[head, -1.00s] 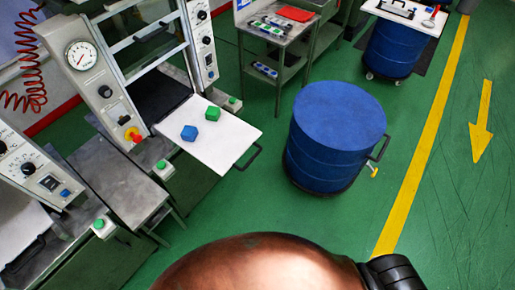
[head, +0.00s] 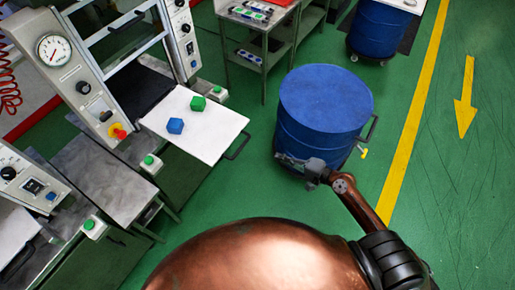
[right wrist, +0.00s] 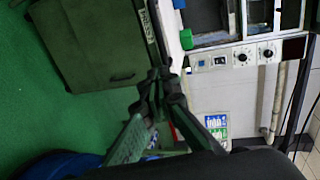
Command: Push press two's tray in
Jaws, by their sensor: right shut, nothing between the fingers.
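The white tray (head: 212,141) sticks out of the press at the left of the head view, its dark handle (head: 238,147) toward the open floor. A blue cube (head: 175,126) and a green cube (head: 197,103) lie on it. My right gripper (head: 280,158) is shut and empty, in front of the blue drum in the head view and to the right of the handle, apart from it. Its fingers also show in the right wrist view (right wrist: 158,76), pointing toward a press cabinet. My left gripper is not in view.
The blue drum (head: 325,98) stands right of the tray. A neighbouring press with a grey table (head: 103,180) is at lower left. A grey side table (head: 262,30) stands at the back. Green floor lies free between tray and drum.

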